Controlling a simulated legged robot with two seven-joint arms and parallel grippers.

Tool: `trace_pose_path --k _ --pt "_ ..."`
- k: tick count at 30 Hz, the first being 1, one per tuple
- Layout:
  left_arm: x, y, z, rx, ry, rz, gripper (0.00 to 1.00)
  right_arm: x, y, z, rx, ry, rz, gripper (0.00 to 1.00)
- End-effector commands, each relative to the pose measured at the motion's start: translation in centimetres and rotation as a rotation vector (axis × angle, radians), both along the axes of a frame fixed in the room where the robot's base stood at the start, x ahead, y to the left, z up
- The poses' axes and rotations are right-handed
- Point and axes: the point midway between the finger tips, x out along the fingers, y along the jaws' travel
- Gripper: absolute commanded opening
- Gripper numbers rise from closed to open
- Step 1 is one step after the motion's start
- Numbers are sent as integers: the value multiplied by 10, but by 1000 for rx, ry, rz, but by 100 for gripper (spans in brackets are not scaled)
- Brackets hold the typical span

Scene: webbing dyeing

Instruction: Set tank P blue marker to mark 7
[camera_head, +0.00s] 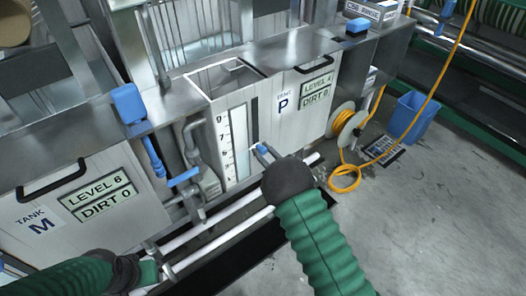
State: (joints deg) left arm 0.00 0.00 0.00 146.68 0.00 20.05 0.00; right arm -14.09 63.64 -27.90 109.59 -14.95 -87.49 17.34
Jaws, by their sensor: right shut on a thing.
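Tank P (290,112) is a pale metal tank with a "P" label and a display reading LEVEL 4, DIRT 0. Its white level gauge (239,140) has numbers down the left side and a dark vertical slot (254,112) on the right. My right gripper (258,149) is at the lower end of this slot. It is shut on the small blue marker (263,148), which the fingers partly hide. I cannot read exactly which mark the marker is level with. My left gripper (161,260) is low at the left, near the pipes, empty, with its fingers apart.
Tank M (60,205) stands at the left, with a blue-handled valve and pipes (190,150) between the tanks. White rails (220,228) run below. A hose reel (345,122) with yellow hose and a blue bin (412,115) are at the right. The floor there is mostly clear.

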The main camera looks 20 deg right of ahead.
Motion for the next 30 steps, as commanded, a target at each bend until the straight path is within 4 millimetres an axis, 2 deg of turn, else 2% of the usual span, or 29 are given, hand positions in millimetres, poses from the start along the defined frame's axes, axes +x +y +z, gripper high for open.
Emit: trace_pose_path --k 5,7,15,18,21,30 --pt "0 0 2 0 0 0 36 1 0 5 2 -5 -1 0" --pt "0 0 10 0 0 0 36 1 0 15 3 -6 -1 0" --pt "0 0 62 0 0 0 36 1 -1 85 3 -7 -3 0" --pt "0 0 72 0 0 0 36 1 -1 101 2 -7 -2 0" --pt "0 0 76 0 0 0 36 1 0 108 1 -5 -1 0" --pt "0 0 74 0 0 0 36 1 0 106 0 -3 -2 0"
